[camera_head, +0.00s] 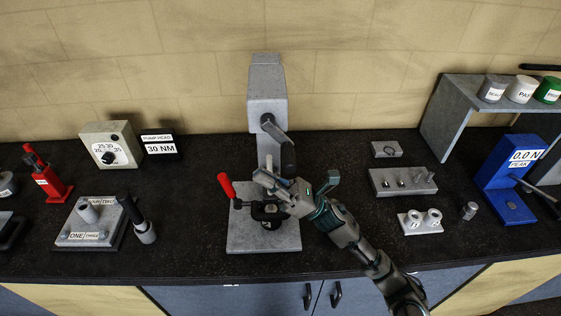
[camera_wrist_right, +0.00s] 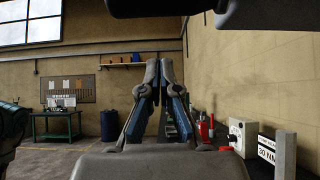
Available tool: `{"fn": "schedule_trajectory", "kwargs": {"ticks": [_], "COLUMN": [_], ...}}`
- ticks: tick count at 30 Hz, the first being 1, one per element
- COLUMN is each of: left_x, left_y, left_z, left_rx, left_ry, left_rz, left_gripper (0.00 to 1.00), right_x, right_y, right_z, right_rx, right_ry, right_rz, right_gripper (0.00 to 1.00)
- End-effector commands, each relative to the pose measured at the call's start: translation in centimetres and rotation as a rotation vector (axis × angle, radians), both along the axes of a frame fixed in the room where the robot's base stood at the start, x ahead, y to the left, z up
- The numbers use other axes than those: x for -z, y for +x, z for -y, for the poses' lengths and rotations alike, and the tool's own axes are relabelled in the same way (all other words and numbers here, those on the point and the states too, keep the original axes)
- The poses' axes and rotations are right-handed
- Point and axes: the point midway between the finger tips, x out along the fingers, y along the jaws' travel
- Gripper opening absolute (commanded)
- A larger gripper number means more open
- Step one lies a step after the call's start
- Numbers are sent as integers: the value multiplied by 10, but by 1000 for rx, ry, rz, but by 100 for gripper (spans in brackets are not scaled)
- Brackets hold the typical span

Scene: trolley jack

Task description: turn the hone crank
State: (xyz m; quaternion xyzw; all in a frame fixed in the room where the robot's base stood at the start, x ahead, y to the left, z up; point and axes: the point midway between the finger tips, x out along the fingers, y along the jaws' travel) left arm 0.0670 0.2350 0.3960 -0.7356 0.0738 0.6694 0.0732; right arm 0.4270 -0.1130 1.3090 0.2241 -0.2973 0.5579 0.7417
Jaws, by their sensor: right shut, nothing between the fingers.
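A grey column machine (camera_head: 267,85) stands at the middle of the bench, on a flat grey base plate (camera_head: 240,232). A dark grey crank-like arm (camera_head: 276,132) angles down to the right from a round hub on its head. A red handle (camera_head: 227,187) stands on a dark clamp at the base plate's left side. My right gripper (camera_head: 262,178) reaches in from the right, in front of the column, above the base plate and right of the red handle. It is shut and empty; the wrist view shows its fingers (camera_wrist_right: 159,72) together. It partly hides the clamp and lower column. My left gripper is out of view.
Left are a torque dial box (camera_head: 110,146), a red tool (camera_head: 48,180) and a plate with a post (camera_head: 88,228). Right are small grey blocks (camera_head: 402,181), a blue gauge (camera_head: 505,180) and a shelf (camera_head: 447,120) with labelled cups. The wall rises behind the bench.

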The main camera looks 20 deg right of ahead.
Motion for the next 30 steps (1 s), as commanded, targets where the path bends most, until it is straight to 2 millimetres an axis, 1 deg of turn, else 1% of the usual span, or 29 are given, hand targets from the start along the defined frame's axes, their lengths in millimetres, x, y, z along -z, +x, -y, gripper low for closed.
{"fn": "schedule_trajectory", "kwargs": {"ticks": [1,2,3,6,9,14,23,26,30], "left_x": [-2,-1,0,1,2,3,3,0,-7], "left_y": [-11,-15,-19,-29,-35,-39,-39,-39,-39], "left_z": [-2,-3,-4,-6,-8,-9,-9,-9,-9], "left_rx": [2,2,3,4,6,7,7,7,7], "left_ry": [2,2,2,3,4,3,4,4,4], "left_rz": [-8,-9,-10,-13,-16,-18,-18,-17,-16], "left_gripper": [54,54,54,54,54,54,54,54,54], "right_x": [-11,-12,-14,-18,-22,-23,-24,-26,-31], "right_y": [1,1,-1,-4,-6,-7,-8,-9,-11], "right_z": [-7,-5,4,16,23,28,27,31,39], "right_rx": [-2,1,2,2,1,-1,0,1,3], "right_ry": [0,-2,-3,-2,-1,-1,-5,-37,-143], "right_rz": [4,2,0,-1,-3,-1,-1,-7,-35], "right_gripper": [0,0,0,0,0,0,0,0,0]}}
